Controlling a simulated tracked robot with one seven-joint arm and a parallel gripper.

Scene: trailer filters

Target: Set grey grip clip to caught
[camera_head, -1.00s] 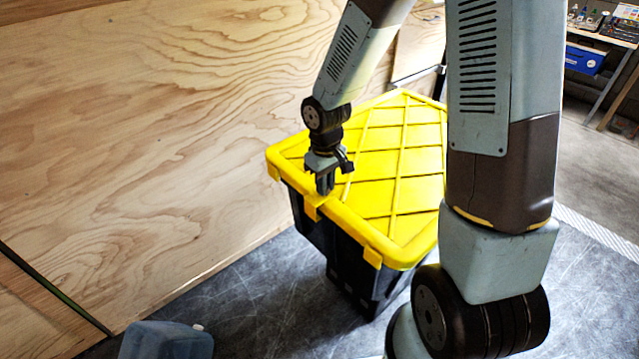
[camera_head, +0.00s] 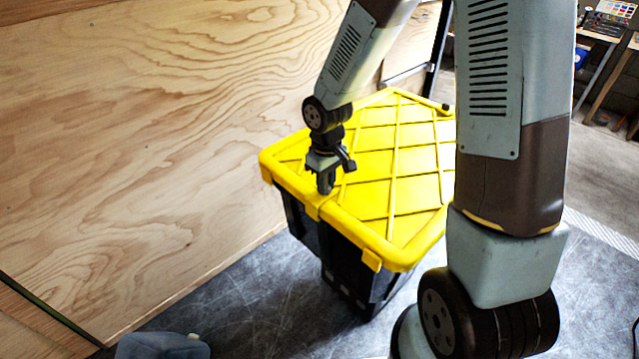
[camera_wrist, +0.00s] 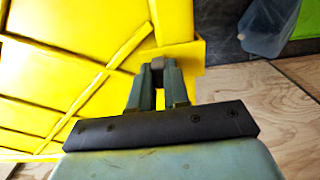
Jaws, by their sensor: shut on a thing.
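A black bin (camera_head: 345,268) with a yellow ribbed lid (camera_head: 395,140) stands on the dark floor by a plywood wall. Yellow latches hang at its near edge, one just below my gripper (camera_head: 326,188). My gripper points down at the lid's near rim. In the wrist view, my gripper (camera_wrist: 158,72) has its fingers close together over the lid's edge. A small grey-brown piece, which looks like the grey grip clip (camera_wrist: 158,63), shows between the fingertips. Most of it is hidden by the fingers, and its setting cannot be told. In the head view the clip cannot be made out.
A plywood wall (camera_head: 150,130) rises close on the left of the bin. A translucent blue-grey jug (camera_head: 162,346) stands on the floor at the bottom left. A workbench stands at the far upper right. The floor in front of the bin is clear.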

